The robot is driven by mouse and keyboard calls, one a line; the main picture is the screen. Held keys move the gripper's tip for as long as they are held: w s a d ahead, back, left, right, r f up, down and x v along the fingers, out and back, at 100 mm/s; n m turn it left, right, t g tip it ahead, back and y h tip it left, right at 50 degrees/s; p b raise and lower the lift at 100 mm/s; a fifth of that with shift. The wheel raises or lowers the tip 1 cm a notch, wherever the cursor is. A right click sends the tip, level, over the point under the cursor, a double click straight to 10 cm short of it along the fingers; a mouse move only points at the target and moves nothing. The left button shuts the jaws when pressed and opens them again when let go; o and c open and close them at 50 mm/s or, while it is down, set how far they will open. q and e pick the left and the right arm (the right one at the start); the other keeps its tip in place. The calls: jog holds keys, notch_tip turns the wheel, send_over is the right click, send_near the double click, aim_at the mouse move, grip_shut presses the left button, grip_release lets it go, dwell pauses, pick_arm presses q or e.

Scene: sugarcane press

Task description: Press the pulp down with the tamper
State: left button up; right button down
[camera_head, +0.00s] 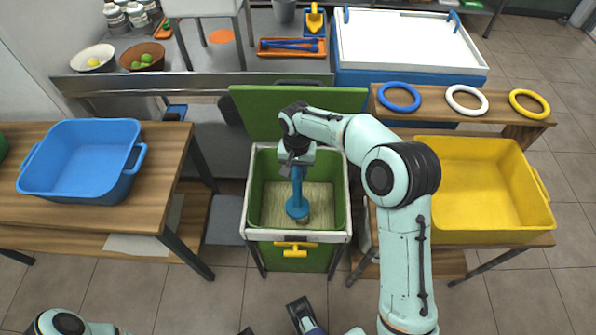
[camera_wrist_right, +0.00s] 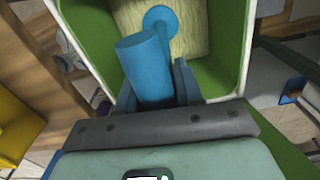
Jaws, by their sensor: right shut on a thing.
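The blue tamper (camera_head: 297,190) stands roughly upright inside the green-lined press box (camera_head: 254,235), its round foot over the pale pulp (camera_head: 322,200). I cannot tell whether the foot touches the pulp. My right gripper (camera_head: 297,160) is shut on the upper part of the tamper handle. In the right wrist view the thick blue handle (camera_wrist_right: 148,70) sits between the dark fingers (camera_wrist_right: 158,88), and the pulp (camera_wrist_right: 195,25) shows beyond the foot.
The green lid (camera_head: 330,100) stands open behind the box. A yellow tap (camera_head: 295,247) is on its front. A blue tub (camera_head: 75,180) is on the left table; a yellow tub (camera_head: 480,190) and several rings (camera_head: 399,97) are on the right. A steel counter runs behind.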

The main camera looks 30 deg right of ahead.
notch_tip(320, 180, up, 6)
jog(key=p, duration=0.4)
jog(key=shift+r+p, duration=0.25)
jog(key=shift+p, duration=0.05)
notch_tip(320, 180, up, 2)
jog(key=shift+r+p, duration=0.25)
jog(key=shift+p, duration=0.7)
pick_arm(q)
notch_tip(320, 180, up, 12)
jog(key=p, duration=0.5)
jog(key=shift+w+f+g, duration=0.2)
jog(key=shift+w+g, duration=0.1)
jog(key=shift+w, duration=0.1)
pick_arm(e)
notch_tip(320, 180, up, 8)
jog(key=shift+f, duration=0.15)
